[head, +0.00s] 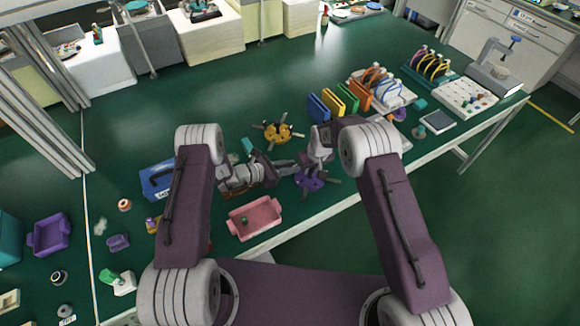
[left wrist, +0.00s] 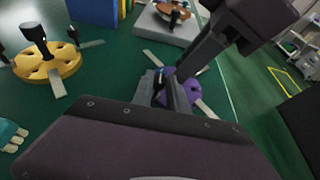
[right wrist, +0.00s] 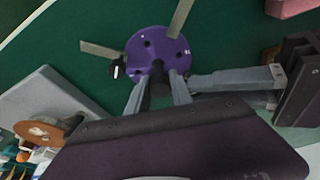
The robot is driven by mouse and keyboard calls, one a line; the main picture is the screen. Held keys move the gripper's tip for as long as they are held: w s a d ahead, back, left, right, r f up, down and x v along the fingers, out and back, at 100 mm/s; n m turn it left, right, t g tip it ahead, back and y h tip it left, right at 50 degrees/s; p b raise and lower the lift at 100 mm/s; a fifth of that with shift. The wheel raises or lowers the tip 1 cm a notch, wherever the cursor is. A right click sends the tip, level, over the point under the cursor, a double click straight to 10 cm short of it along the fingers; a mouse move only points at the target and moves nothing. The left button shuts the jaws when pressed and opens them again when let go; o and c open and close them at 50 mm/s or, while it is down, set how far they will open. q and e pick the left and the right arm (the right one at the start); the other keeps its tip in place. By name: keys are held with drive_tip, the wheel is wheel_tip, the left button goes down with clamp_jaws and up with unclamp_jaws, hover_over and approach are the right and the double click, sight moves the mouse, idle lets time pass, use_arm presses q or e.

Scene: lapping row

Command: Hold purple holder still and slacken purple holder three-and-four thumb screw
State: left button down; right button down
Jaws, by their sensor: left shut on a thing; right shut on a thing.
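The purple holder (head: 308,182) lies on the green table near its front edge, a round disc with flat metal strips. It also shows in the left wrist view (left wrist: 193,90) and, most clearly, in the right wrist view (right wrist: 150,52). A black thumb screw (right wrist: 118,69) stands by its left strip there. My right gripper (right wrist: 158,92) is shut on a dark upright part of the holder. My left gripper (left wrist: 166,92) is shut at the holder's side, beside the right one, with a black part at its jaws. Which screw or handle each jaw grips is partly hidden; I cannot tell.
A yellow holder (head: 277,132) of like form stands behind. A pink tray (head: 255,218) lies at the front, left of the purple holder. Blue, yellow and orange upright pieces (head: 340,98) stand farther back. My two grippers are very close together. The back-left table is clear.

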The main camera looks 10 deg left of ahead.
use_arm(q)
drive_tip(key=shift+d+n, duration=0.1)
drive_tip(key=shift+n, duration=0.2)
drive_tip(key=n+t+y, duration=0.3)
drive_tip(key=shift+s+d, duration=0.25)
drive_tip(key=shift+d, duration=0.05)
drive_tip(key=shift+n+t+y, duration=0.7)
drive_tip(key=shift+n+y, duration=0.4)
drive_tip(key=c, duration=1.3)
unclamp_jaws()
drive_tip(key=shift+s, duration=0.1)
drive_tip(key=v, duration=0.8)
